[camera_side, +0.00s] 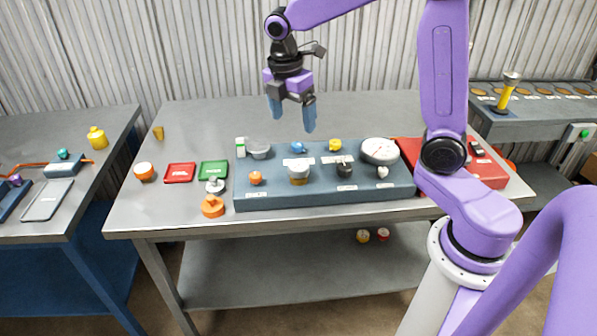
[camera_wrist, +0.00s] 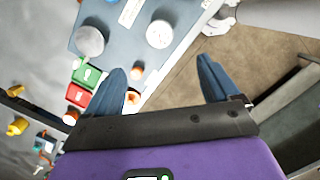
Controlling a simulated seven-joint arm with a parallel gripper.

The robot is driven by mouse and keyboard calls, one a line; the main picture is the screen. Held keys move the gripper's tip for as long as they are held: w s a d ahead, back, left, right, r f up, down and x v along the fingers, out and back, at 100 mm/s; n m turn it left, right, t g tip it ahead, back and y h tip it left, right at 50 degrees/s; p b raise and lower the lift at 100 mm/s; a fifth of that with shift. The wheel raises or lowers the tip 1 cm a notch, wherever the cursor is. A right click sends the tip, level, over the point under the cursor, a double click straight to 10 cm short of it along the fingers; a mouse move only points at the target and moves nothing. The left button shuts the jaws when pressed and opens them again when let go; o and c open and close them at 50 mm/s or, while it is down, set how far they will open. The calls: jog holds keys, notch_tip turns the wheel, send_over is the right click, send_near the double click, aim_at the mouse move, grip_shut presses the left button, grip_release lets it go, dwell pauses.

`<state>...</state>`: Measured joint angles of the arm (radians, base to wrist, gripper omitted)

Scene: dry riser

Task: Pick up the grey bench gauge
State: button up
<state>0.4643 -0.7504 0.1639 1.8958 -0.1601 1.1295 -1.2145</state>
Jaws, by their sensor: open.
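A round gauge (camera_side: 379,151) with a large white dial and a grey rim stands on the right part of the blue-grey riser (camera_side: 330,192) in the side view. I cannot identify it surely in the wrist view. My gripper (camera_side: 293,118) is open and empty, fingers pointing down, in the air above the back of the riser, left of the gauge and apart from it. In the wrist view its two blue fingers are spread wide with nothing between them (camera_wrist: 160,80).
The riser also holds a grey cylinder (camera_side: 258,149), a white-topped pot (camera_side: 299,170), a black knob (camera_side: 345,169) and small coloured pieces. Red (camera_side: 180,173) and green (camera_side: 213,171) trays lie left. A red box (camera_side: 485,172) stands right of the gauge. The back of the table is clear.

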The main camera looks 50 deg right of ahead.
aim_at(299, 165)
jog(key=f, duration=0.5)
jog(key=d+f, duration=0.1)
jog(key=f, duration=0.4)
jog(key=d+f, duration=0.1)
jog(key=f, duration=0.4)
jog(key=shift+d+f, duration=0.15)
jog(key=shift+f, duration=0.25)
jog(key=c, duration=1.3)
jog(key=shift+w+r, duration=0.1)
jog(key=shift+r, duration=0.4)
notch_tip(299, 165, up, 2)
jog(key=shift+r, duration=0.1)
jog(key=s+r, duration=1)
jog(key=s, duration=0.4)
jog(key=shift+a, duration=0.4)
